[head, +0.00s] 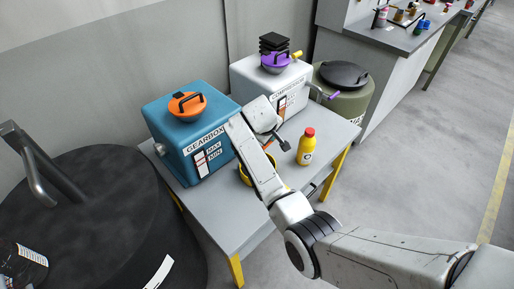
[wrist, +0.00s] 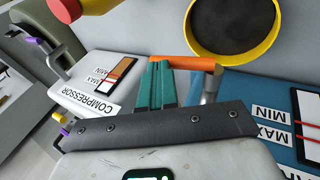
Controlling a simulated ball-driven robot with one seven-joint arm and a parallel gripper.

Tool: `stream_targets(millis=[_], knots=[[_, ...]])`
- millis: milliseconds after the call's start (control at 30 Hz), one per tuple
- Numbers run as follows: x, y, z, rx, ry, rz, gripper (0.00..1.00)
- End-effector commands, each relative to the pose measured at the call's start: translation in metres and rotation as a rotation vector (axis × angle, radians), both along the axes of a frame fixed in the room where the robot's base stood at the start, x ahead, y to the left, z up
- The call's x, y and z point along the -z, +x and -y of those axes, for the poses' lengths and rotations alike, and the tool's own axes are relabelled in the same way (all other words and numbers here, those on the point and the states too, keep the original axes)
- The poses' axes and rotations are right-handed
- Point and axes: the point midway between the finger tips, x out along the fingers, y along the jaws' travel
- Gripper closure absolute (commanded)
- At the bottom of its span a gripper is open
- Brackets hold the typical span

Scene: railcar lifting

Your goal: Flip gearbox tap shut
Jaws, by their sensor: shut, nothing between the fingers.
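The gearbox (head: 178,133) is a blue box with an orange lid on the table. Its tap has an orange bar handle, at the gearbox's right side in the head view (head: 268,144), partly hidden by my arm. In the wrist view the orange handle (wrist: 190,62) lies crosswise on a silver stem (wrist: 209,86) beside the blue gearbox (wrist: 262,92). My gripper (wrist: 158,66) is shut and empty, its green fingertips at the handle's left part; I cannot tell whether they touch. In the head view my gripper (head: 284,143) is over the table, right of the gearbox.
A yellow bowl with dark insides (wrist: 236,22) sits by the tap, partly hidden in the head view (head: 243,176). A yellow bottle with red cap (head: 305,147) stands to the right. The white compressor (head: 242,77) is behind. A black drum (head: 100,225) is at left.

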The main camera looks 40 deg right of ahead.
Motion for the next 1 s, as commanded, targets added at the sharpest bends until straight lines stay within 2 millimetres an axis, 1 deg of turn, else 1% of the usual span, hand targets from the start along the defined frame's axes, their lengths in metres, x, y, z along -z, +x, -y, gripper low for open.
stream_targets(millis=[300,1000], knots=[[0.009,0.0,0.007,-0.001,-0.002,-0.002,1.0],[0.013,-0.001,0.009,-0.001,-0.001,-0.003,1.0]])
